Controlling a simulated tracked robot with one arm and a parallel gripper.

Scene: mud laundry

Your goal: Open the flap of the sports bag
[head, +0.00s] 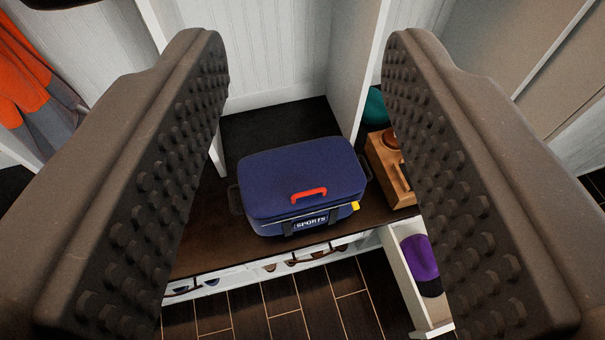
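The sports bag (300,225) is dark blue and sits on a dark brown bench. Its flap (290,170) is the blue top, lying closed over the bag. A red handle (309,194) is fixed near the flap's front edge. The front carries a "SPORTS" label, and a small yellow piece shows at the right front corner. My gripper (307,50) is open and empty. Its two studded fingers stand wide apart at the left and right of the view, with the bag seen between them, apart from both.
The bench (200,250) has white cubby dividers behind it. A wooden box (388,165) and a teal item (375,108) stand right of the bag. An open white drawer (405,285) at the lower right holds a purple item (420,258). Orange and grey clothing (25,80) hangs at left.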

